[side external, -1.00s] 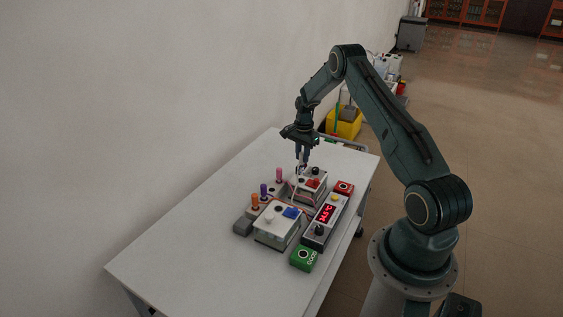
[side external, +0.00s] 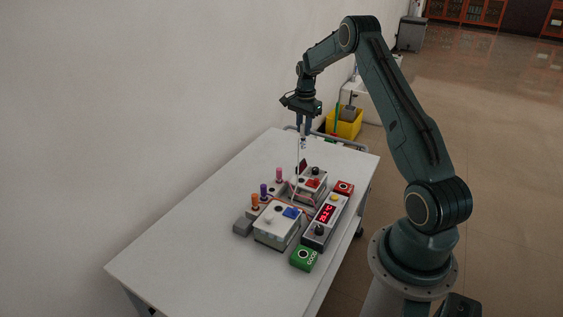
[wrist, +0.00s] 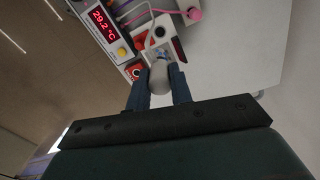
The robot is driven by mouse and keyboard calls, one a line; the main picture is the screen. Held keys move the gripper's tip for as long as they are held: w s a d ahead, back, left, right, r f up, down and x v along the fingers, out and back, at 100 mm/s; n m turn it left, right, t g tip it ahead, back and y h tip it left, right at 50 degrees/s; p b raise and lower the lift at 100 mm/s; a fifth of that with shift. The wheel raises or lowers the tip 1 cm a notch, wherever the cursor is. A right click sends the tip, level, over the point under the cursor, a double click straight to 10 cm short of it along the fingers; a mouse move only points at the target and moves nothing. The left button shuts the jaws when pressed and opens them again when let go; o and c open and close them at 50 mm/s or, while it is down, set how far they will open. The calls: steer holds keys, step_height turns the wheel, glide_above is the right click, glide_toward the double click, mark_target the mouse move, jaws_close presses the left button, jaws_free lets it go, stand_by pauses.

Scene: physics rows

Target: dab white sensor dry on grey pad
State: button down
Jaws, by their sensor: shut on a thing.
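My gripper (side external: 304,128) is shut on the white sensor (side external: 303,142) and holds it upright above the far white box. A thin pale cable hangs from the sensor toward the table. In the wrist view the sensor's rounded white body (wrist: 158,76) sits between my two dark fingers, above the box. The sensor's tip is too small to judge wet or dry. The grey pad (side external: 243,227) appears to be the small grey block at the near left of the boxes, well apart from my gripper.
The far box (side external: 311,187) has a raised dark lid, a black knob and a red part. A near white box (side external: 276,228), a red-digit display unit (side external: 325,215), green block (side external: 303,258), red block (side external: 344,188) and coloured pegs (side external: 279,174) stand close. The table's front left (side external: 175,255) is clear.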

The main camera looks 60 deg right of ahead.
stand_by(0.4)
steer(key=w+a+f+n, duration=0.1)
steer(key=w+a+f, duration=0.25)
steer(key=a, duration=0.55)
steer(key=w+a+f+n, duration=0.1)
steer(key=w+a+f, duration=0.2)
steer(key=a+f, duration=0.35)
steer(key=w+a+f+n, duration=0.1)
steer(key=w+a+f, duration=0.15)
steer(key=a, duration=0.75)
steer(key=shift+w+a+f, duration=0.1)
steer(key=shift+w+f, duration=0.05)
steer(key=shift+f, duration=0.8)
steer(key=shift+w+a+f, duration=0.15)
steer(key=shift+f, duration=0.85)
steer(key=shift+w+a+f, duration=0.1)
steer(key=shift+w+f, duration=0.05)
steer(key=shift+f, duration=0.8)
steer(key=shift+f, duration=0.6)
steer(key=shift+s+f, duration=0.1)
steer(key=shift+f, duration=0.1)
step_height(320, 180, up, 6)
steer(key=shift+r, duration=0.15)
stand_by(1.3)
